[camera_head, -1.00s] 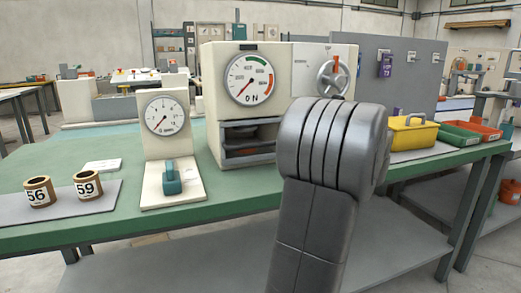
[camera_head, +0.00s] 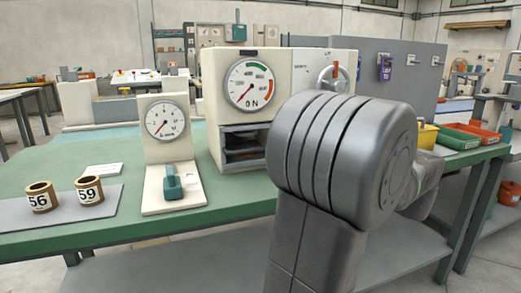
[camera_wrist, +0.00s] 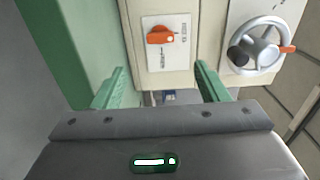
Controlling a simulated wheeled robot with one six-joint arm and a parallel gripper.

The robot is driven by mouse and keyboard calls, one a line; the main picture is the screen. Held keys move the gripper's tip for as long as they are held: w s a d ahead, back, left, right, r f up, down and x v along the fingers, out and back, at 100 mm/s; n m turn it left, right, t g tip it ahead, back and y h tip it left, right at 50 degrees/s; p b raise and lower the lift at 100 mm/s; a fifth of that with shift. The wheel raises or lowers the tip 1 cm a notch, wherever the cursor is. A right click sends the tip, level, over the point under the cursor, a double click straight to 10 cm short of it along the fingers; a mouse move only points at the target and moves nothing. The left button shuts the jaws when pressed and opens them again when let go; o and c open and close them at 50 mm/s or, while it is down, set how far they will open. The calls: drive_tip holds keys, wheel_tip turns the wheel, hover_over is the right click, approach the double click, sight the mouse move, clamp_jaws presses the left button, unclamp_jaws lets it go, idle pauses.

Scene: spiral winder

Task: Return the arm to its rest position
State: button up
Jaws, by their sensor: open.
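My grey arm (camera_head: 340,165) stands in front of the right part of the bench in the head view. It hides part of the cream machine and most of the yellow tote. My gripper (camera_wrist: 160,82) shows in the wrist view with its two green fingers wide apart and nothing between them. Beyond the fingers is the side of the cream machine, with an orange rotary switch (camera_wrist: 160,35) on a white plate and a handwheel (camera_wrist: 262,47). The gripper itself is hidden in the head view.
The green bench (camera_head: 110,227) carries numbered rings 56 (camera_head: 41,197) and 59 (camera_head: 89,191), a small gauge stand (camera_head: 166,125), and the cream machine (camera_head: 207,85) with a large dial. Green and orange bins (camera_head: 475,135) stand at the right.

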drive_tip(key=x, duration=1.2)
drive_tip(key=shift+w+a+r+b, duration=0.1)
drive_tip(key=shift+w+r+b, duration=0.1)
drive_tip(key=shift+w+b, duration=0.2)
drive_tip(key=shift+s+r+m+p, duration=0.15)
drive_tip(key=shift+m+p, duration=0.45)
drive_tip(key=shift+p, duration=0.4)
drive_tip(key=m+p, duration=0.3)
drive_tip(key=p, duration=0.3)
drive_tip(key=m+p, duration=0.5)
drive_tip(key=p, duration=0.4)
drive_tip(key=m+p, duration=0.5)
drive_tip(key=p, duration=0.6)
drive_tip(key=m+p, duration=0.2)
drive_tip(key=p, duration=0.2)
drive_tip(key=shift+p, duration=0.3)
drive_tip(key=shift+m+p, duration=0.4)
drive_tip(key=shift+p, duration=0.15)
drive_tip(key=shift+f+p, duration=0.3)
